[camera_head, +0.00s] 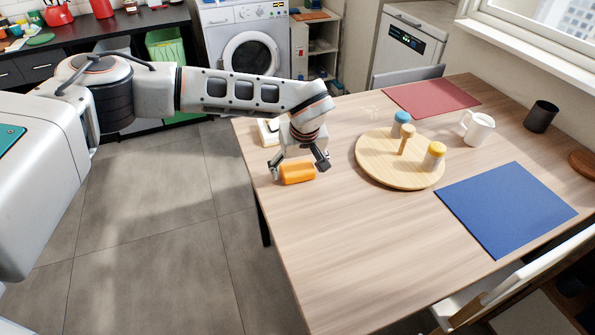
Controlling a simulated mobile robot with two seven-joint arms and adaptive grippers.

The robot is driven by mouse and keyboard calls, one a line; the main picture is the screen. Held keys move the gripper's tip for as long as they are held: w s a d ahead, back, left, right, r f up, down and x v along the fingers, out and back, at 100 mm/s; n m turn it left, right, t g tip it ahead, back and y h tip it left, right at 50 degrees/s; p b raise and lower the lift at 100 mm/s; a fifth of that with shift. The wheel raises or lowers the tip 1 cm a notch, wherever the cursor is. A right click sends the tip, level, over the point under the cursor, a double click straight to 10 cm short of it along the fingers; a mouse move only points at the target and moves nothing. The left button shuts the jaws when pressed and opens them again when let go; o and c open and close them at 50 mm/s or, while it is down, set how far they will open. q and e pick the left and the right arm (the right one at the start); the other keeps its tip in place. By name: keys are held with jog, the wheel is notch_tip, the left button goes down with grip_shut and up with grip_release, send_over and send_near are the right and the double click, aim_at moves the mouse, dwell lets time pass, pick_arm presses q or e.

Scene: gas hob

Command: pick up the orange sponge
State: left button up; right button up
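The orange sponge (297,173) lies on the wooden table near its left edge. My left gripper (298,170) is right over the sponge, pointing down. Its two dark fingers are spread apart, one near the sponge's left end and one just past its right end. Whether the fingers touch the sponge cannot be told from this view. My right gripper is not in view.
A round wooden board (375,165) with two shakers stands to the right of the sponge. A blue placemat (505,207), red placemat (432,97), white mug (477,129) and dark cup (541,117) are further right. The table's front left is clear.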

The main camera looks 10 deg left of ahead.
pick_arm(q)
jog(key=c, duration=0.6)
notch_tip(320, 180, up, 11)
jog(key=p, duration=0.2)
notch_tip(320, 180, up, 9)
send_over(298, 168)
